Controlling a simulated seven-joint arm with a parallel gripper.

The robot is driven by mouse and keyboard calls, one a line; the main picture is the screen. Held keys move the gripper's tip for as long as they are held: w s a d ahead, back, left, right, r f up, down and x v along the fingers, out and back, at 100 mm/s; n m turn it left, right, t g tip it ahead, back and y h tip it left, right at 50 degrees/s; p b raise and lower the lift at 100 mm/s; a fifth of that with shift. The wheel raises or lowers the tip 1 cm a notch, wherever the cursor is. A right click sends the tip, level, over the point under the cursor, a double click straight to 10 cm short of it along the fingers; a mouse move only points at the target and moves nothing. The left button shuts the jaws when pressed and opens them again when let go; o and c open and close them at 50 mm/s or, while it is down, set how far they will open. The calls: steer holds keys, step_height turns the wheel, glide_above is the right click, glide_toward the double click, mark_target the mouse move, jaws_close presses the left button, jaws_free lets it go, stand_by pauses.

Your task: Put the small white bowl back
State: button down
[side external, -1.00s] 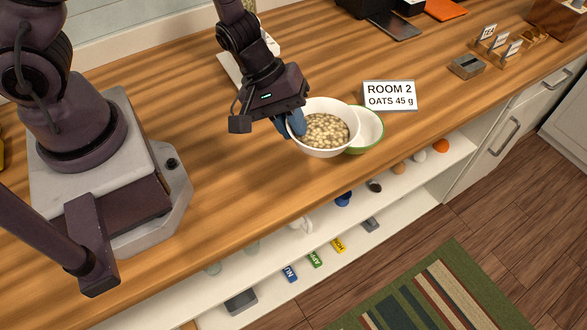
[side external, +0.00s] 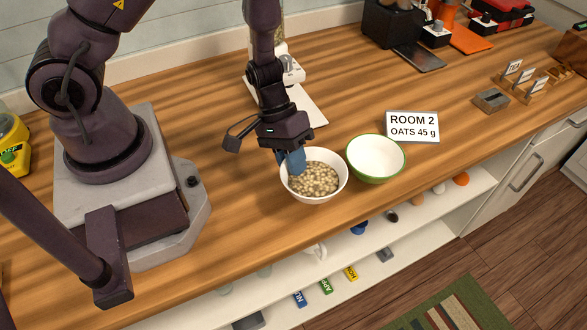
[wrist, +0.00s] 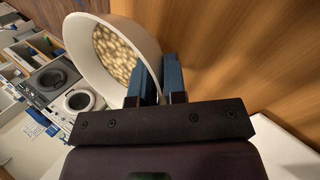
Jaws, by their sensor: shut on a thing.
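A white bowl (side external: 315,190) holding pale round oat-like pieces is over the wooden counter near its front edge. My gripper (side external: 292,163) is shut on its left rim, with the blue fingers pinching the wall. In the wrist view, the bowl wall (wrist: 82,62) runs between the two fingers (wrist: 160,78). Whether the bowl touches the counter or hangs just above it, I cannot tell. A second white bowl with a green rim (side external: 376,157) stands empty just to the right, apart from the held one.
A sign reading "ROOM 2 OATS 45 g" (side external: 412,127) stands behind the green-rimmed bowl. A white scale-like stand (side external: 300,100) is behind my gripper. A grey block (side external: 491,99) and small label holders lie to the right. Open shelves (side external: 440,215) are below the counter edge.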

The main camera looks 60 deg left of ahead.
steer(key=shift+f, duration=1.15)
steer(key=shift+f, duration=0.1)
steer(key=c, duration=1.2)
jaws_free()
steer(key=shift+o, duration=0.2)
